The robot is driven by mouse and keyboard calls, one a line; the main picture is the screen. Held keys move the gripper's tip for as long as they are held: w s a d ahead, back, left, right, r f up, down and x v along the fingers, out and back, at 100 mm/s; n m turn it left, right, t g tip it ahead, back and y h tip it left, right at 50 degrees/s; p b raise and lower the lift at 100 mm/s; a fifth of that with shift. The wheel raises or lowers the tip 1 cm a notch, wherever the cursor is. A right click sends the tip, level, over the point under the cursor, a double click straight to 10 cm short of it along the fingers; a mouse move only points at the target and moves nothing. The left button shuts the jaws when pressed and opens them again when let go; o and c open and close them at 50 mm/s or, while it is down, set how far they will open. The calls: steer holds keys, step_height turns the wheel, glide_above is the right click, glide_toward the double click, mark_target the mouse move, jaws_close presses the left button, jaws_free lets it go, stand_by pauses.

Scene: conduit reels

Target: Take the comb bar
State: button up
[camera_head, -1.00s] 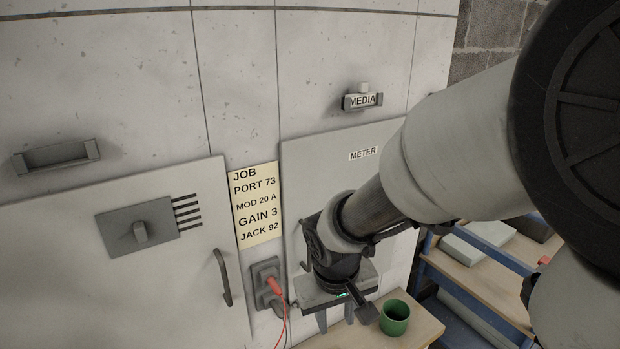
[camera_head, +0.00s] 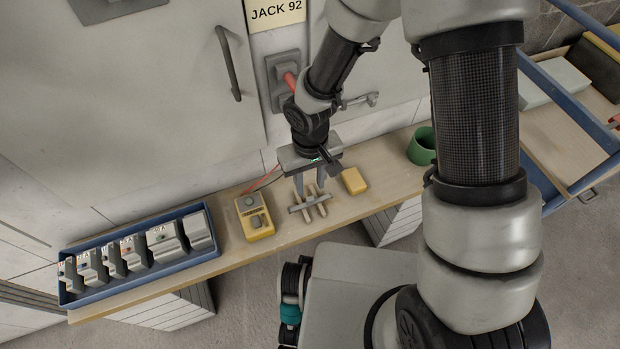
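What looks like the comb bar (camera_head: 295,209) is a grey bar crossed by pale wooden pegs, on the narrow wooden shelf (camera_head: 345,211). My gripper (camera_head: 311,190) points down just above and behind it. Its two grey fingers are apart, with nothing clearly seen between them. The fingertips come close to the bar and pegs; I cannot tell whether they touch.
A yellow meter box (camera_head: 254,219) stands left of the bar, and a small yellow block (camera_head: 354,181) right of it. A green cup (camera_head: 422,147) is farther right. A blue tray (camera_head: 73,297) of grey modules fills the shelf's left end. Cabinet doors (camera_head: 130,120) rise behind.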

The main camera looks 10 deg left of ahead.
mark_target(310, 198)
steer(key=shift+f+b, duration=2.65)
steer(key=shift+f, duration=0.75)
jaws_close()
steer(key=shift+r+p, duration=0.85)
steer(key=shift+r, duration=0.3)
steer(key=shift+r+p, duration=2.25)
steer(key=shift+r, duration=0.65)
steer(key=shift+w, duration=0.1)
